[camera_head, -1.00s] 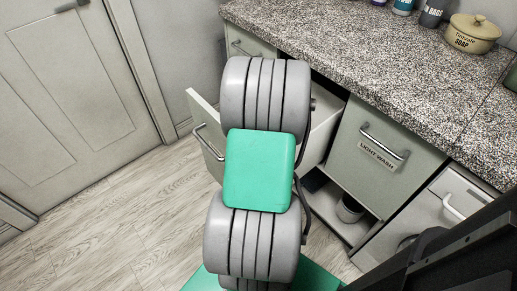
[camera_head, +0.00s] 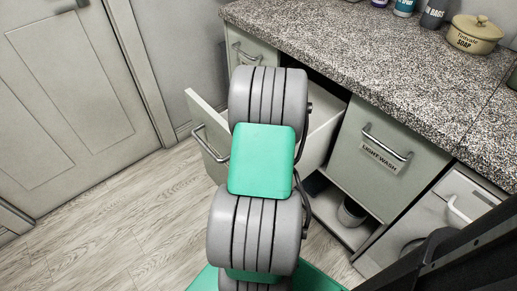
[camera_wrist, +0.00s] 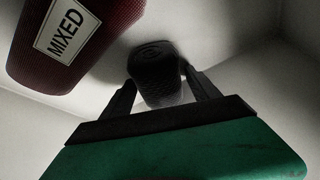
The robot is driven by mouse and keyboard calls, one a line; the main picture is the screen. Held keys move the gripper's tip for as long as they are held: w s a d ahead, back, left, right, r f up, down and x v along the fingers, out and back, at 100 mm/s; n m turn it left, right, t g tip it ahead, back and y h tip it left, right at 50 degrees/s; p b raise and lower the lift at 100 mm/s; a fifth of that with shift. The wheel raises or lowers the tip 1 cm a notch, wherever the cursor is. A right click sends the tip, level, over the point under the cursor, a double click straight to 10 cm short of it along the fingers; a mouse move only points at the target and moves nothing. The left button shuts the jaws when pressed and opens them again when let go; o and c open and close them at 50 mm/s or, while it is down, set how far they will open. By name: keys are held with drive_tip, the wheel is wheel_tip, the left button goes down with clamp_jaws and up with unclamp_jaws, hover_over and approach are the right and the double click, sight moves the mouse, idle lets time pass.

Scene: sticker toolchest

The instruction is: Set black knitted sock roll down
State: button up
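The black knitted sock roll (camera_wrist: 156,72) is in the wrist view, between the two fingers of my gripper (camera_wrist: 158,78). The fingers touch it on both sides and appear shut on it. The roll is over or against the pale inside of the open drawer; I cannot tell whether it touches the bottom. In the head view the open drawer (camera_head: 208,133) shows its front panel and a strip of its side. My own arm hides its middle, my gripper and the roll.
A dark red container labelled MIXED (camera_wrist: 75,40) is close at upper left in the wrist view. In the head view, a LIGHT WASH front (camera_head: 384,160) is right of the drawer under the speckled countertop (camera_head: 340,55). A grey container (camera_head: 351,212) sits low below it.

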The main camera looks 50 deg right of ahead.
drive_tip(key=shift+o, duration=0.4)
drive_tip(key=shift+r, duration=0.3)
drive_tip(key=p+v, duration=0.3)
drive_tip(key=v, duration=0.8)
drive_tip(key=shift+r, duration=0.4)
drive_tip(key=shift+a, duration=0.15)
